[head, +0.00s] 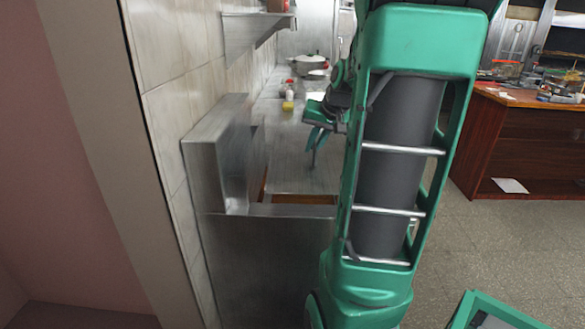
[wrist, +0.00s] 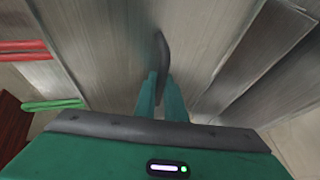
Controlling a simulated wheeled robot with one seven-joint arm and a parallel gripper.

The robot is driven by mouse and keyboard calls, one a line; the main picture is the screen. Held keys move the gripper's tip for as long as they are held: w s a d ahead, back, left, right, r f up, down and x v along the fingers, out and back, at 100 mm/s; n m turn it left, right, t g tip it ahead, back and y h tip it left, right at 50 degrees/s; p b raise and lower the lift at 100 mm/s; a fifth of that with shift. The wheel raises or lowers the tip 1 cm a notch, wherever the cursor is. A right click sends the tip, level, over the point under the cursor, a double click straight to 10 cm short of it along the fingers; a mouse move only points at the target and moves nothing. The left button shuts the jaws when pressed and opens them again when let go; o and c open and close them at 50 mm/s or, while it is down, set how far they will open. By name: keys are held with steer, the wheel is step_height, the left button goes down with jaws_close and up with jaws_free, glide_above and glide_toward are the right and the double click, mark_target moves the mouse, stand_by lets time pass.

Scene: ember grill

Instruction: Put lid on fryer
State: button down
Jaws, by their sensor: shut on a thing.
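The fryer (head: 268,262) is a steel cabinet against the tiled wall at the lower centre-left of the head view, with a raised steel back part. Brown oil or interior (head: 300,198) shows in its opening along the front and left edges. The lid (head: 290,176) is a flat grey metal plate over most of that opening; I cannot tell whether it touches the rim. My gripper (head: 318,132) is above the lid, shut on its dark upright handle. In the wrist view the fingers (wrist: 161,98) pinch the handle (wrist: 162,50), with the lid's metal behind it. My arm hides the fryer's right side.
A steel counter (head: 275,110) runs behind the fryer, with a yellow item (head: 288,106), a bottle and a pot (head: 312,62). A wooden counter (head: 520,145) stands at the right across open floor. Red (wrist: 30,48) and green (wrist: 52,105) bars show in the wrist view.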

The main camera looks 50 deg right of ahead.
mark_target(300, 147)
steer(key=w+d+f, duration=0.1)
steer(key=w+f, duration=0.1)
steer(key=w, duration=0.1)
steer(key=w+d+f, duration=0.1)
steer(key=w+f, duration=0.1)
steer(key=w+d+f, duration=0.1)
steer(key=w, duration=0.2)
steer(key=shift+w+f, duration=0.3)
steer(key=shift+f, duration=2.05)
steer(key=shift+f, duration=0.1)
steer(key=c, duration=1.9)
jaws_free()
steer(key=shift+o, duration=0.4)
